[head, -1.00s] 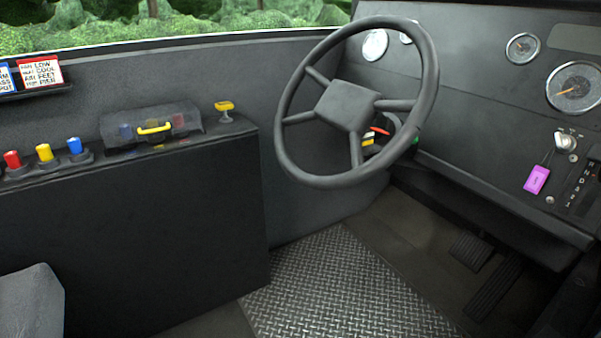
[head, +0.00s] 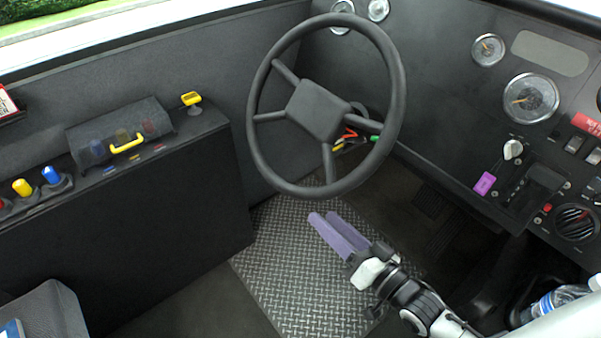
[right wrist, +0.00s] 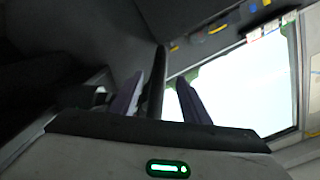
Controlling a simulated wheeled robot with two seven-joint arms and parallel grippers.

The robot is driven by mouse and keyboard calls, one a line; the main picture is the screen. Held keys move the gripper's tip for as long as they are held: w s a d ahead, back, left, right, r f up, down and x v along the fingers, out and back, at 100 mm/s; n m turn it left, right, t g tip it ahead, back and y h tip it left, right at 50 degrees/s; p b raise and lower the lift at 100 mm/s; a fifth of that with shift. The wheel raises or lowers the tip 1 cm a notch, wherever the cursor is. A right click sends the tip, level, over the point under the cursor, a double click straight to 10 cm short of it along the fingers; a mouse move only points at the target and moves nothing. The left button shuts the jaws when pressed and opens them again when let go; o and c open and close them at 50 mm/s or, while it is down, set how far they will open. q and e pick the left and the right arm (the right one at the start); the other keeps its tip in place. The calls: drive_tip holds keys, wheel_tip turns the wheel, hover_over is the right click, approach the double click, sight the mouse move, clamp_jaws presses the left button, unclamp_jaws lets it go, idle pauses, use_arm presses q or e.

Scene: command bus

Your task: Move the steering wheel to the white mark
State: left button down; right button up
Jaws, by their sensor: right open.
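The dark steering wheel (head: 398,95) stands tilted on the dash in the head view, with a square hub and several spokes. My right gripper (head: 322,217) has two purple fingers, open and empty, just below the wheel's lower rim. In the right wrist view a dark bar (right wrist: 157,82), seemingly the wheel rim, shows between the spread fingers of my right gripper (right wrist: 158,98). Whether they touch it I cannot tell. I cannot make out the white mark. My left gripper is not in view.
A black side console (head: 150,215) with yellow and blue knobs and a yellow-handled clear cover stands left. The dash (head: 440,85) with gauges, switches and a purple tag (head: 484,184) is at right. A grey seat (head: 52,308) is lower left; a bottle (head: 560,298) lower right. Diamond-plate floor (head: 275,270) is clear.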

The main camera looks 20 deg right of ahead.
sight(300, 193)
drive_tip(key=b+x, duration=0.1)
drive_tip(key=x, duration=0.7)
drive_tip(key=shift+w+r+b, duration=0.15)
drive_tip(key=shift+w+b, duration=0.15)
drive_tip(key=shift+w, duration=0.1)
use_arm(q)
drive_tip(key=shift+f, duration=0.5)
use_arm(e)
drive_tip(key=shift+w+a, duration=0.3)
drive_tip(key=shift+w, duration=0.4)
drive_tip(key=shift+c, duration=0.4)
